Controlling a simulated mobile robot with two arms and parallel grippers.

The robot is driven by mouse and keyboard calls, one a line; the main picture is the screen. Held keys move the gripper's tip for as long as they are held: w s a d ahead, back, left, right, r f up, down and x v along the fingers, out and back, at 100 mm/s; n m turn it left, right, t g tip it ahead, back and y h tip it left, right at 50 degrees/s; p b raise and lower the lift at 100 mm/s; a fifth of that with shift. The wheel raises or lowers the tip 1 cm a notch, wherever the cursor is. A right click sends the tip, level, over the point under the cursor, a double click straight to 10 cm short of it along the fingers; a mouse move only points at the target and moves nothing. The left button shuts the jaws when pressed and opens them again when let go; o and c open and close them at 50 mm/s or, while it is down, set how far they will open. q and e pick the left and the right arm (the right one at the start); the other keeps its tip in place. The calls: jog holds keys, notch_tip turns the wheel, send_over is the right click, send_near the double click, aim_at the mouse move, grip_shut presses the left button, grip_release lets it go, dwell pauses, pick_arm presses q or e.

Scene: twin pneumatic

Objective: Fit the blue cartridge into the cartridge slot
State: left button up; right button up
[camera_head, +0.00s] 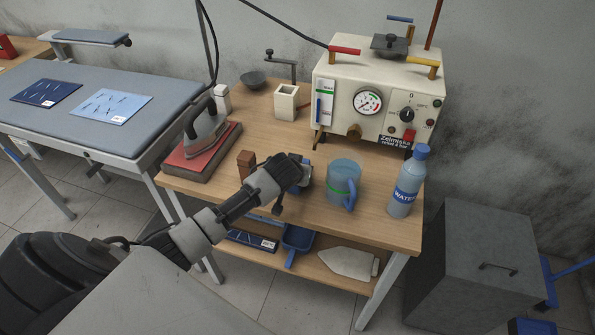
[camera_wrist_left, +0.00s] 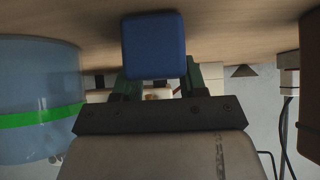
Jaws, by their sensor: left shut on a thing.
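My left gripper (camera_head: 303,174) reaches in from the lower left and is above the wooden table, left of the jug. In the left wrist view my left gripper (camera_wrist_left: 158,88) is shut on the blue cartridge (camera_wrist_left: 155,46), a block with rounded corners held between the two fingers. In the head view the gripper mostly hides the cartridge. A cream box with a square open top (camera_head: 286,103) stands further back on the table; I cannot tell whether it is the cartridge slot. My right gripper is not in view.
The wooden table (camera_head: 375,233) holds a blue jug (camera_head: 343,180) right of the gripper, also in the left wrist view (camera_wrist_left: 38,85), and a water bottle (camera_head: 406,185). An iron (camera_head: 204,132) stands left. A cream gauge machine (camera_head: 340,87) fills the back right.

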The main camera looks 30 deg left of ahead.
pick_arm(q)
jog(key=shift+f, duration=0.15)
jog(key=o, duration=1.1)
